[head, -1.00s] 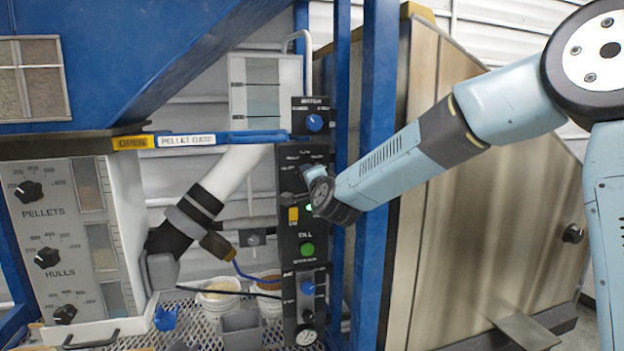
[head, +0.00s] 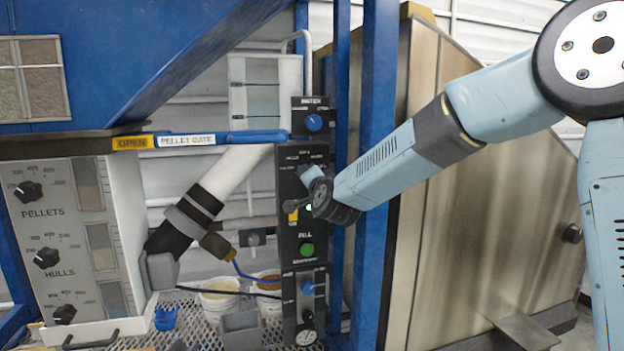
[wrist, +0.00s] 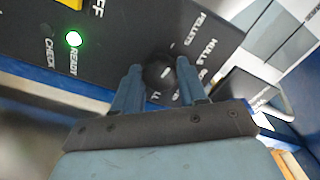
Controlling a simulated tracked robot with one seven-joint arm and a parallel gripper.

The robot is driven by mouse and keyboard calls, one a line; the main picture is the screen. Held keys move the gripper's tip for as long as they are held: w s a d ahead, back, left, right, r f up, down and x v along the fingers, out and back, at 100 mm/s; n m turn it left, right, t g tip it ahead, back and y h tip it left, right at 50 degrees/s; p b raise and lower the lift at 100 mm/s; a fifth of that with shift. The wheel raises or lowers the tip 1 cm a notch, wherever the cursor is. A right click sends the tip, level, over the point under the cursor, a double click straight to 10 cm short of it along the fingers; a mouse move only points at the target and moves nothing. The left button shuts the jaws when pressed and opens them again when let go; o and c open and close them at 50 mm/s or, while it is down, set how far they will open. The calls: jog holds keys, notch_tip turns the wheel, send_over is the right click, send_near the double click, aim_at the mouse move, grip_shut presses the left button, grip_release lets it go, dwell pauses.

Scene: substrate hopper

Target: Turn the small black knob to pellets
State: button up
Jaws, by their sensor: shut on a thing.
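The small black knob (wrist: 158,72) is on a dark panel, with the labels PELLETS and HULLS fanned to its upper right in the wrist view. My gripper (wrist: 155,78) has its two blue fingers on either side of the knob, shut on it. A small white mark shows on the knob's face, but I cannot tell clearly which label it points to. In the head view my gripper (head: 305,172) is at the upper part of the tall black control panel (head: 288,222), and my wrist hides the knob.
A lit green READY light (wrist: 73,39) and a yellow switch (wrist: 34,8) are beside the knob. A blue PELLET GATE handle (head: 250,137) is to the left. A blue post (head: 376,100) stands close to my forearm.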

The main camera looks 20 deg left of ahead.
jog(key=o, duration=0.7)
jog(key=shift+f, duration=0.35)
jog(key=o, duration=0.4)
jog(key=shift+r, duration=0.15)
jog(key=shift+c, duration=0.2)
jog(key=shift+s, duration=0.1)
jog(key=v, duration=1.3)
jog(key=shift+s, duration=0.25)
jog(key=shift+d, duration=0.15)
